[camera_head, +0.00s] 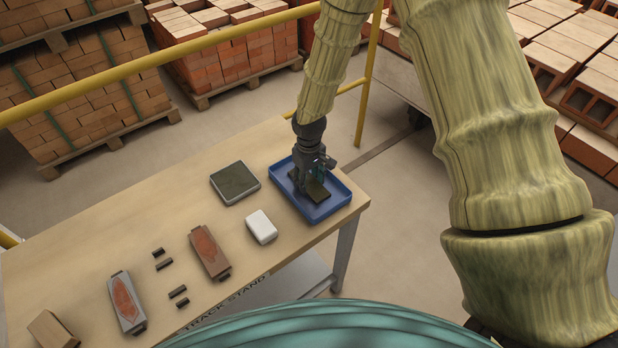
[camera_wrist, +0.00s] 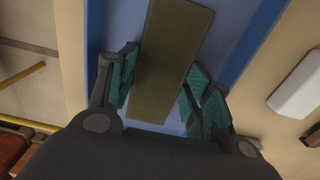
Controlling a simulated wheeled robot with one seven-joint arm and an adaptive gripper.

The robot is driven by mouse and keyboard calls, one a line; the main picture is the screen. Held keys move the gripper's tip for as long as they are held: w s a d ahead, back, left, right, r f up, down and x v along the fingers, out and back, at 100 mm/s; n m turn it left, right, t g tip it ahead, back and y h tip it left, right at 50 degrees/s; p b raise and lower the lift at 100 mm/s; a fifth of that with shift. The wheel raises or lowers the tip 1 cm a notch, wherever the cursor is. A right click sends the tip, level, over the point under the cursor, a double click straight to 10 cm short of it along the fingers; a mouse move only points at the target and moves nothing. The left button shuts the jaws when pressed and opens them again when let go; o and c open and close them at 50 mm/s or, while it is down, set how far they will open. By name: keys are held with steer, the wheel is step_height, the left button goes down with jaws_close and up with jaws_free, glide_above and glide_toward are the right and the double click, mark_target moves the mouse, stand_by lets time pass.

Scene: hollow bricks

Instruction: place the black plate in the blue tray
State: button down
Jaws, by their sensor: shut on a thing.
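The black plate (camera_head: 318,192) is a flat, dark olive rectangle within the outline of the blue tray (camera_head: 333,205), at the right end of the table. My gripper (camera_head: 314,178) points down over the tray and is shut on the plate. In the wrist view the plate (camera_wrist: 172,60) lies between the two teal finger pads of my gripper (camera_wrist: 163,90), with the blue tray (camera_wrist: 232,35) beneath. I cannot tell whether the plate touches the tray floor. My gripper hides part of the tray in the head view.
A white box (camera_head: 261,227) and a dark square pad (camera_head: 235,183) stand close to the tray on the table (camera_head: 160,215). Brown and grey blocks (camera_head: 209,251) and small dark pieces lie further left. A yellow rail (camera_head: 150,60) runs behind the table.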

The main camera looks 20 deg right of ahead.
mark_target(309, 183)
steer(key=c, duration=0.6)
jaws_free()
steer(key=shift+f, duration=0.1)
steer(key=shift+c, duration=0.2)
step_height(309, 183, up, 12)
steer(key=b, duration=0.3)
stand_by(0.5)
